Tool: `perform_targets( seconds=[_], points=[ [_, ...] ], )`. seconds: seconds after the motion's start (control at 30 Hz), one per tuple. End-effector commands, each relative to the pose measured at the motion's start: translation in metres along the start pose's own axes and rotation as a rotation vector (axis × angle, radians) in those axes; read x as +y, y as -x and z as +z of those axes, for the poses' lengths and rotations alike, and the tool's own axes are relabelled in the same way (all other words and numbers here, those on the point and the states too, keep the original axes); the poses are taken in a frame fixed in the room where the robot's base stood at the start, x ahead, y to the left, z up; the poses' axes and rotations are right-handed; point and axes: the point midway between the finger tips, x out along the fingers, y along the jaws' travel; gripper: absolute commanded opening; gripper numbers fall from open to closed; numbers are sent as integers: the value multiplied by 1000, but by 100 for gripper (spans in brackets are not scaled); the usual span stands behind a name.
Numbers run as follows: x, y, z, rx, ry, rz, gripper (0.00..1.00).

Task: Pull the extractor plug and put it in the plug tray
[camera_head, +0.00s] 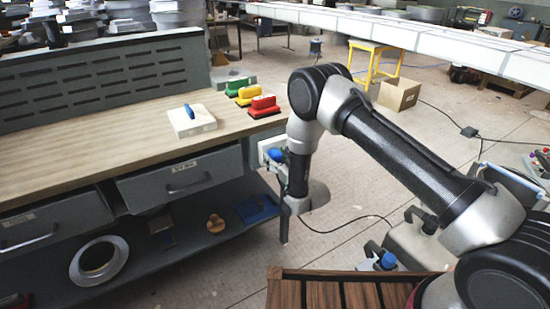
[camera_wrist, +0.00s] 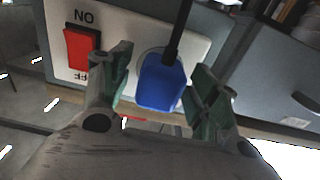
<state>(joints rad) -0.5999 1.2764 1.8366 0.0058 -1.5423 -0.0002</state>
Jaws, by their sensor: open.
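The blue extractor plug (camera_wrist: 162,85) sits against its round socket on a white panel (camera_wrist: 205,45). A black cable leads up from it in the wrist view. My gripper (camera_wrist: 163,62) is open, with one green-padded finger on each side of the plug and visible gaps between. In the head view the plug (camera_head: 277,155) shows at the bench's end, beside my wrist, and my fingers are mostly hidden. A blue tray-like item (camera_head: 257,208) lies on the bench's lower shelf; I cannot tell whether it is the plug tray.
A red switch (camera_wrist: 82,50) is on the same panel, close to one finger. The wooden bench top (camera_head: 90,155) holds a white block (camera_head: 193,122) and red (camera_head: 264,106), yellow and green hand blocks. A slatted wooden surface (camera_head: 340,294) is at the front. Cable runs across the floor.

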Motion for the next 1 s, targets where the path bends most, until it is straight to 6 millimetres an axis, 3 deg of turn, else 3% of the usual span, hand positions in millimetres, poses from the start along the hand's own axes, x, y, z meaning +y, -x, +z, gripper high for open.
perform_targets(
  seconds=[0.07,0.37,1.0],
  points=[
    [0,0,0,0,0,0,55],
    [0,0,0,0,0,0,1],
    [0,20,0,0,0,0,0]
  ],
)
